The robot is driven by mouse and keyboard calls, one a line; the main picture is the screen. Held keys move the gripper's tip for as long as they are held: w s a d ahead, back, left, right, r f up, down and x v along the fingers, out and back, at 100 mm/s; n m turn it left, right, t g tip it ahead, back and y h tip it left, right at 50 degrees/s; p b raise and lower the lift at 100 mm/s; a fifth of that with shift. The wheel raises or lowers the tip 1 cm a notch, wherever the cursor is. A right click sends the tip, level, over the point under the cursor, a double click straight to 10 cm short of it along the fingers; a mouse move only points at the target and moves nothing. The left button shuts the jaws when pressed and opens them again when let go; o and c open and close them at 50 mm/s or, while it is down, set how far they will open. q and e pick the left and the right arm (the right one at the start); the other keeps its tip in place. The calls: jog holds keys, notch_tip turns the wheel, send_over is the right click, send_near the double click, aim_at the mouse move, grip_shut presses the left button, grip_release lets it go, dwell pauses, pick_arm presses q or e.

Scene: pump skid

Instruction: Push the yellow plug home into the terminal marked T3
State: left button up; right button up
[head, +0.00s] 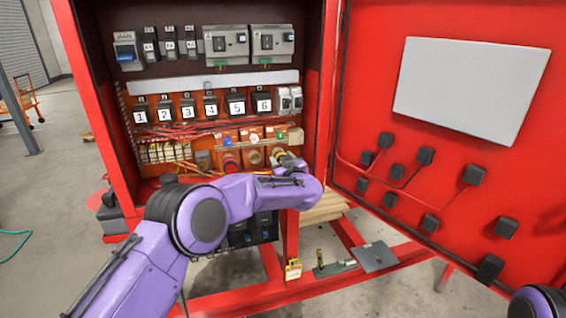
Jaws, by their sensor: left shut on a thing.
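My left gripper (287,161) reaches into the red cabinet at the lower right of its panel, at the right end of a row of round fittings. It is shut on the yellow plug (276,152), of which only a small part shows beside the fingers. The wrist and fingers hide the plug's front and what lies behind it. I cannot read a T3 mark, and I cannot tell how deep the plug sits. A red round fitting (230,161) and a pale round fitting (255,158) stand to the left in the same row. My right gripper is out of view.
Numbered breakers (184,112) and loose red wires (180,131) are above the row. The open red cabinet door (400,165), with black boxes on it, stands close on the right. A red base frame (255,297) with a grey plate (375,257) lies below.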

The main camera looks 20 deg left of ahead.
pick_arm(q)
jog(key=shift+w+a, duration=0.4)
jog(key=shift+w, duration=0.15)
dwell(0.4)
jog(key=o, duration=1.2)
jog(key=shift+d, duration=0.1)
jog(key=shift+s+d+b, duration=0.2)
jog(key=shift+s+b, duration=0.1)
jog(key=shift+b, duration=0.05)
jog(key=b+v, duration=0.3)
jog(key=v, duration=0.6)
jog(key=shift+s, duration=0.35)
